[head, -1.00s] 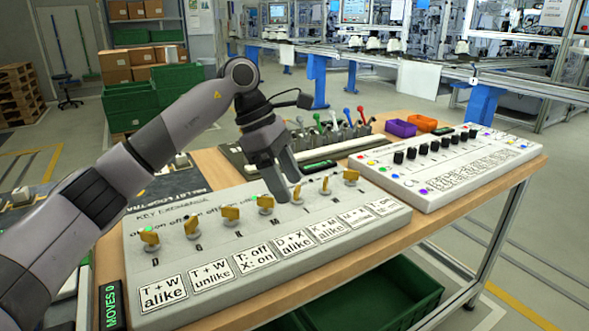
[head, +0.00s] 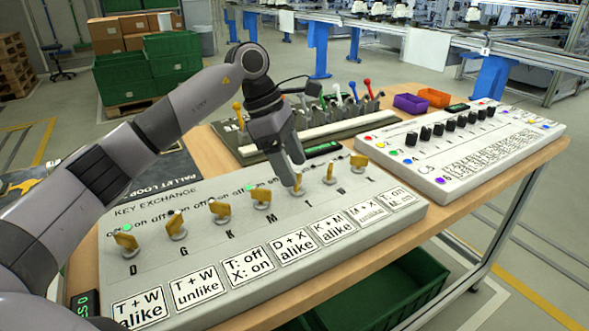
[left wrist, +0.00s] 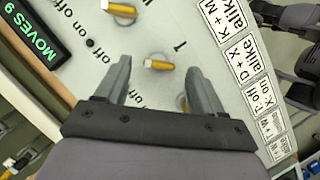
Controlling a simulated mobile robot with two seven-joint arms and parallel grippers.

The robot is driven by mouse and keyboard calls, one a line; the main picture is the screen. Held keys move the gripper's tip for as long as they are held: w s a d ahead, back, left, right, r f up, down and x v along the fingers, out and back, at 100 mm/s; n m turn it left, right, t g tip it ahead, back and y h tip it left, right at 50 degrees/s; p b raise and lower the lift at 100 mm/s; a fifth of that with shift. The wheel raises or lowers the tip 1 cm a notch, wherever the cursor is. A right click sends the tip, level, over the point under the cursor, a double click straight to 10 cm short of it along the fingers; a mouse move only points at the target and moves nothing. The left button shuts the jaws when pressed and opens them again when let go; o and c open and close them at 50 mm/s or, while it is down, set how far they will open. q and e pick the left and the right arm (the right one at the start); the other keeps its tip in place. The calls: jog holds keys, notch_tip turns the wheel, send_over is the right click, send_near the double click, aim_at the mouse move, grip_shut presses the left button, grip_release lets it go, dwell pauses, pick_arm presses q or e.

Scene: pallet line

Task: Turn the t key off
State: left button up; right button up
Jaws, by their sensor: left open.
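The key panel (head: 150,199), marked KEY EXCHANGE, is a pale box with a row of yellow keys and white rule cards along its front. The t key (head: 298,186) is the fifth from the left, above a letter that looks like T. My left gripper (head: 296,168) points down over it, open. In the left wrist view the t key (left wrist: 158,64) lies between the two fingertips (left wrist: 158,68), with gaps on both sides, so no grip shows. The fingers partly hide the key in the head view. My right gripper is not in view.
Neighbouring yellow keys (head: 262,198) and (head: 330,173) stand close on either side. Behind are a panel of coloured levers (head: 352,92) and a white panel with black knobs (head: 448,128). A green display (left wrist: 38,35) reads MOVES 9.

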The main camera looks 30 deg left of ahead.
pick_arm(q)
jog(key=shift+x, duration=0.95)
jog(key=c, duration=1.1)
jog(key=shift+o, duration=0.2)
